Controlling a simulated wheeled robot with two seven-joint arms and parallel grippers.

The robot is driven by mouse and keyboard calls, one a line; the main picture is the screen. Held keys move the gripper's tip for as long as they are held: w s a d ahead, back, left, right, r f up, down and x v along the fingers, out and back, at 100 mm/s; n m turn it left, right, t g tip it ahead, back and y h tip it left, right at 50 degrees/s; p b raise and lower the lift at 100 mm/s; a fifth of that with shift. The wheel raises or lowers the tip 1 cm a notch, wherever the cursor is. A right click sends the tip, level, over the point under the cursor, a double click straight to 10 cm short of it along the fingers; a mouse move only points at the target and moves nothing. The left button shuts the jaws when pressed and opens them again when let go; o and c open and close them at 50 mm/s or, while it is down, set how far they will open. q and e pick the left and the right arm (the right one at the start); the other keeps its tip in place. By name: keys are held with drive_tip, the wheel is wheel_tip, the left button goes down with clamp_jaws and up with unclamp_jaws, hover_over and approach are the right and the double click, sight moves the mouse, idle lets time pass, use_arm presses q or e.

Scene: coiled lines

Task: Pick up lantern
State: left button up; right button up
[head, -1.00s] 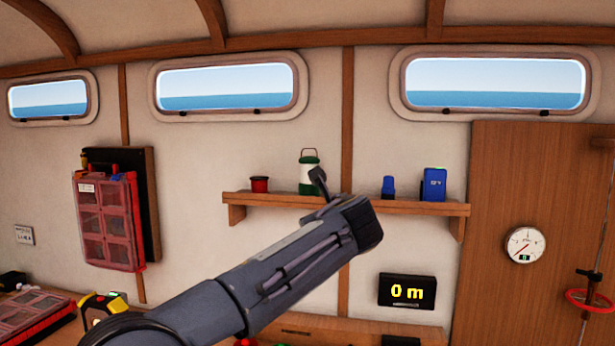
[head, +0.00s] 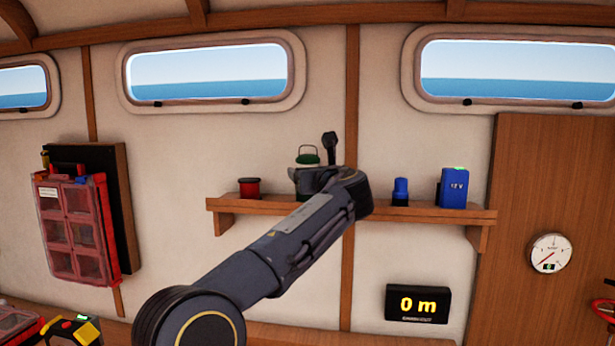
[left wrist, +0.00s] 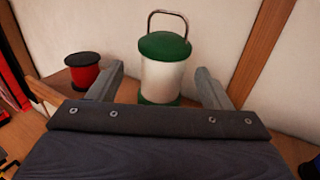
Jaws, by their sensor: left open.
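The lantern has a green cap, a white body, a green base and a wire handle; it stands upright on the wall shelf. In the head view only its green top (head: 308,158) and part of its body show, as my left arm covers the rest. In the left wrist view the lantern (left wrist: 164,70) is ahead, between the two fingers of my left gripper (left wrist: 160,85). The fingers are open, one on each side; I cannot tell whether either touches it. My right gripper is not in view.
A red spool (head: 249,188) stands left of the lantern, near the left finger in the wrist view (left wrist: 83,72). A blue bottle (head: 400,191) and blue 12 V box (head: 454,188) stand right on the shelf (head: 440,212). The wall is close behind.

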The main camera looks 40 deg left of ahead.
use_arm(q)
drive_tip(key=p+x, duration=0.1)
drive_tip(key=x, duration=0.3)
drive_tip(key=shift+w+a, duration=0.1)
drive_tip(key=shift+w, duration=0.15)
drive_tip(key=c, duration=1.1)
drive_tip(key=shift+c, duration=0.5)
drive_tip(key=shift+r, duration=0.1)
